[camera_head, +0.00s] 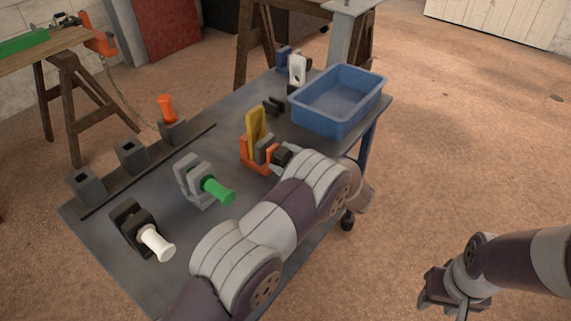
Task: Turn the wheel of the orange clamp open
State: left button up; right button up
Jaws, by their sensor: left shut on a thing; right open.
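The orange clamp (257,165) stands on the grey bench, with a yellow upright piece (256,127) in its jaws. My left gripper (281,156) is at the clamp's right side, shut on its wheel. The wheel is mostly hidden by the gripper's fingers, so its turn cannot be told. My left arm reaches across the bench's front edge from the bottom. My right gripper (450,298) is open and empty over the floor at lower right, away from the bench.
A grey clamp with a green handle (217,189) and a black clamp with a white handle (156,243) stand to the left. A blue bin (340,121) is at the right. A rail of dark sockets (133,153), one holding an orange handle (167,108), runs along the back edge.

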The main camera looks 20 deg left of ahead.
pick_arm(q)
jog(key=shift+f+n+b, duration=0.1)
jog(key=shift+n+b, duration=0.95)
jog(key=shift+n, duration=0.55)
jog(key=o, duration=1)
jog(key=v, duration=1.2)
jog(key=shift+s+d, duration=0.15)
jog(key=shift+d, duration=0.2)
